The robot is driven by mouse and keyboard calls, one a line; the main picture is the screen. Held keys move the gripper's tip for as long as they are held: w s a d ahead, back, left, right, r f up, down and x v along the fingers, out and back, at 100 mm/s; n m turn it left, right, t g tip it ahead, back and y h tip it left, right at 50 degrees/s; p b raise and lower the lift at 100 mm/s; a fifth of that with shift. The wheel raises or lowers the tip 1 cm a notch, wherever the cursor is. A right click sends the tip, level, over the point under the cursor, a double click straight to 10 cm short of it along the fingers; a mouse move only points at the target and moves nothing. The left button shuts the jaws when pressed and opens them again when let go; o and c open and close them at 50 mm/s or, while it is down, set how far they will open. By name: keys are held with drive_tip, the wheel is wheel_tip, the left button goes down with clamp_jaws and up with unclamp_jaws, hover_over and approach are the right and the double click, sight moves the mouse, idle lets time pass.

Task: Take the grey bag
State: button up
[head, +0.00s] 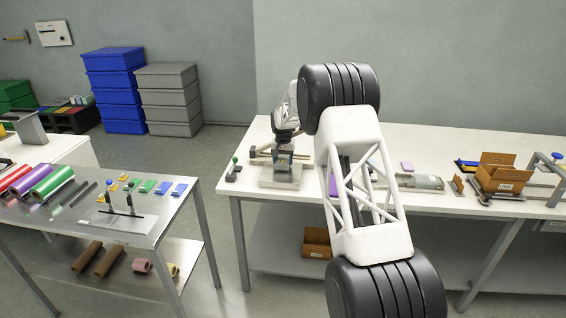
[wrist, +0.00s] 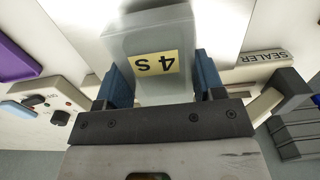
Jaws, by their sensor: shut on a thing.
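The grey bag (wrist: 150,32) fills the top middle of the wrist view, with a yellow label bearing dark characters facing the camera. My gripper (wrist: 163,78) is shut on it, one blue finger on each side. In the head view my gripper (head: 286,134) is above the left part of the white bench, over a small machine. The grey bag there is small and hard to separate from the machine below, so I cannot tell whether it touches it.
A plate marked SEALER (wrist: 263,57) and a control box (wrist: 45,104) with knobs flank the gripper. The white bench (head: 470,147) holds an open cardboard box (head: 502,180) to the right. A steel table (head: 130,232) with coloured rolls stands left. Blue crates (head: 113,85) stand behind.

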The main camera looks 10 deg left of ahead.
wheel_tip(320, 180, up, 3)
drive_tip(key=shift+f, duration=0.15)
drive_tip(key=s+d, duration=0.2)
drive_tip(key=s, duration=0.5)
drive_tip(key=s+d+r, duration=0.1)
drive_tip(key=s+d, duration=0.1)
drive_tip(key=s, duration=0.6)
drive_tip(key=shift+d+r, duration=0.2)
drive_tip(key=shift+d, duration=0.2)
drive_tip(key=shift+s, duration=0.1)
